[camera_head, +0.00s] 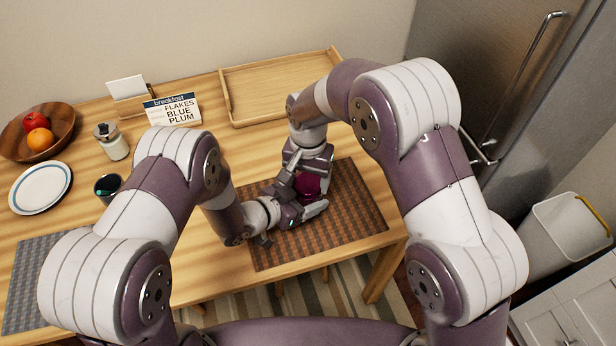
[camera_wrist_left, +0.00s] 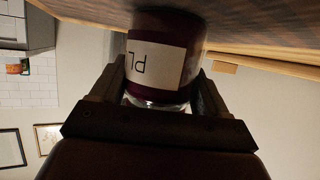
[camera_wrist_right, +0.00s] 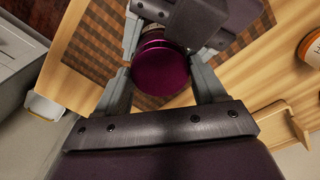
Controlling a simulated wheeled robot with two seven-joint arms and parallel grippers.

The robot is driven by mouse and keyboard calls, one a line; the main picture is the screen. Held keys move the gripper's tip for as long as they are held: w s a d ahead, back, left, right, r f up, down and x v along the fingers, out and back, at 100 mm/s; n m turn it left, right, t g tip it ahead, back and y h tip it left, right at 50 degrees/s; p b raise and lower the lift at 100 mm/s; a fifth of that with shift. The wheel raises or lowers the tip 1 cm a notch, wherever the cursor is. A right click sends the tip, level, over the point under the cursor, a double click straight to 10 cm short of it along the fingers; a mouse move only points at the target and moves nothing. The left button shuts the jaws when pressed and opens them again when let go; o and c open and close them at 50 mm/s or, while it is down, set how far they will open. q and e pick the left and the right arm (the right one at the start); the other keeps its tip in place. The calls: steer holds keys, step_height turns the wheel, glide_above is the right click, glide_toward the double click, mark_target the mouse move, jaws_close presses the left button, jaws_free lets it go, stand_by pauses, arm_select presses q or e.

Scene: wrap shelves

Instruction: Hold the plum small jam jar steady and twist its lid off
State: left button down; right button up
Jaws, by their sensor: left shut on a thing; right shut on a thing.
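The plum jam jar (camera_head: 309,184) stands on the brown checked mat (camera_head: 357,208), mostly hidden by my grippers in the head view. In the left wrist view its dark body (camera_wrist_left: 172,62) shows a white label reading "PL". My left gripper (camera_head: 307,212) is shut around the jar's body from the side. In the right wrist view the shiny purple lid (camera_wrist_right: 160,70) sits between the fingers of my right gripper (camera_wrist_right: 158,80), which is shut on it from above. I cannot tell whether the lid has turned on the jar.
A wooden tray (camera_head: 238,108) lies behind the mat. A sign (camera_head: 172,110) reads "breakfast, FLAKES, BLUE, PLUM". A fruit bowl (camera_head: 62,135), a lidded jar (camera_head: 112,142), plates (camera_head: 40,188) and a dark cup (camera_head: 107,186) stand at the left. The mat's right part is clear.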

steer(key=o, duration=1.2)
steer(key=shift+c, duration=0.2)
steer(key=shift+r, duration=0.1)
step_height(320, 180, up, 4)
steer(key=shift+r, duration=0.15)
steer(key=shift+c, duration=0.4)
steer(key=shift+w+a+r, duration=0.1)
steer(key=shift+w+r, duration=0.1)
steer(key=shift+r, duration=0.1)
step_height(320, 180, up, 3)
steer(key=shift+w+f+m, duration=0.1)
steer(key=shift+f+m, duration=0.1)
steer(key=shift+m, duration=0.4)
steer(key=shift+s+m, duration=0.3)
steer(key=shift+m, duration=0.1)
step_height(320, 180, down, 8)
steer(key=shift+r, duration=0.15)
